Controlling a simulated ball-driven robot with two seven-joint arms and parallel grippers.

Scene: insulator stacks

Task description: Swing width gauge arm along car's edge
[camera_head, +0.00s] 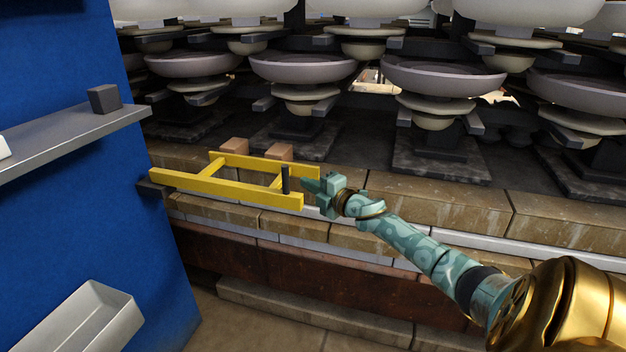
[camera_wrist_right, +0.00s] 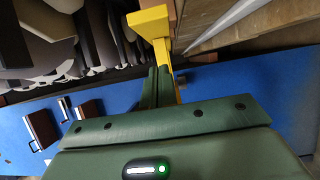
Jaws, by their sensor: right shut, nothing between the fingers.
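The width gauge arm (camera_head: 225,188) is a yellow ladder-like frame. It reaches right from a dark bracket on the blue car side (camera_head: 95,190), over the brick ledge. A short black upright peg (camera_head: 286,180) stands near its free end. My right gripper (camera_head: 312,186) is shut and empty, with its tips close to the right end of the frame, beside the peg. I cannot tell if they touch. In the right wrist view the shut fingers (camera_wrist_right: 158,85) point at a yellow bar (camera_wrist_right: 152,24) of the frame, partly hidden behind them. My left gripper is not in view.
Grey insulator stacks (camera_head: 440,80) stand on dark bases behind the ledge. Two small brown blocks (camera_head: 279,152) sit just behind the frame. A grey shelf (camera_head: 70,135) with a dark cube (camera_head: 104,98) and a white tray (camera_head: 85,322) project from the blue side.

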